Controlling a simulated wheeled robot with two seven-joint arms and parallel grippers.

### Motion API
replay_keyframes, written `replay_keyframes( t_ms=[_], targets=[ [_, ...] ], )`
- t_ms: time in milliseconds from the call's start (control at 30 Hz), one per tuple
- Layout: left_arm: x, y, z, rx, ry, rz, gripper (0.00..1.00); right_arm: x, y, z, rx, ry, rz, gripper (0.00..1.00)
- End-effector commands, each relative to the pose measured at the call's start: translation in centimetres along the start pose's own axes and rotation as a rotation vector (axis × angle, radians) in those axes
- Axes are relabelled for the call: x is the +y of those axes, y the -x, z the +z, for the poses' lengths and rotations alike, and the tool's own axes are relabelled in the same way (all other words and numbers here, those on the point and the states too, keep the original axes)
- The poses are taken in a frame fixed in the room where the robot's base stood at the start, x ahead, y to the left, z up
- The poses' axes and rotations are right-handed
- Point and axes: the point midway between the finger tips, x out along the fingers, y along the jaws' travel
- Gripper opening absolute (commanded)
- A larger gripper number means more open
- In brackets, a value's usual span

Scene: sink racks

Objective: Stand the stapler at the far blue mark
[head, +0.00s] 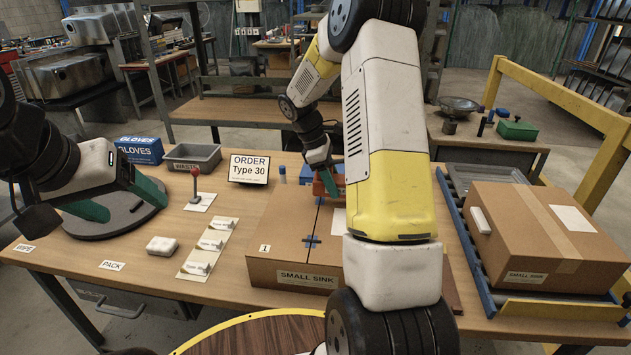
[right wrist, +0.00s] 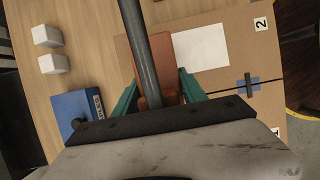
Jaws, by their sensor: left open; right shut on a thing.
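An orange-red thing, which I take to be the stapler (head: 332,183), is at the back of a flat cardboard box (head: 262,262) labelled SMALL SINK. My right gripper (head: 322,178) is shut on it; in the right wrist view the orange body (right wrist: 186,58) lies between its green fingers. I cannot tell whether it touches the box. A blue mark with a dark cross (head: 312,239) is on the box seam, also in the right wrist view (right wrist: 248,85). A smaller blue spot (head: 320,201) shows farther back. My left gripper (head: 120,200) is open over a grey round disc.
The grey disc (head: 80,228) lies on the left of the table. A grey bin (head: 192,158), an order sign (head: 249,168) and a red-knobbed lever (head: 196,186) stand near it. My right arm hides the box's right part. A closed carton (head: 540,235) sits on rollers at right.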

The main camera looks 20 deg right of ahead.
Motion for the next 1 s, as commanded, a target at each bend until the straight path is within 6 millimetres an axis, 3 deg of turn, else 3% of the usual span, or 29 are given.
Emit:
replay_keyframes(
  t_ms=[200, 500, 833, 867, 967, 1000],
  targets=[
    [0.0, 0.0, 0.0, 0.000, 0.000, 0.000, 0.74, 1.2, -0.2, -0.4, 0.000, -0.001, 0.000, 0.00],
    [0.0, 0.0, 0.0, 0.000, 0.000, 0.000, 0.74, 1.1, -3.2, -1.6, 0.000, 0.000, 0.000, 0.00],
    [0.0, 0.0, 0.0, 0.000, 0.000, 0.000, 0.74, 1.1, -3.4, -1.7, 0.000, -0.001, 0.001, 0.00],
    [0.0, 0.0, 0.0, 0.000, 0.000, 0.000, 0.74, 1.1, -3.5, -1.8, 0.000, 0.000, 0.000, 0.51],
    [0.0, 0.0, 0.0, 0.000, 0.000, 0.000, 0.74, 1.1, -3.5, -1.8, 0.000, -0.001, 0.000, 0.71],
    [0.0, 0.0, 0.0, 0.000, 0.000, 0.000, 0.74, 1.1, -3.5, -1.7, 0.000, -0.001, 0.000, 0.71]
  ],
)
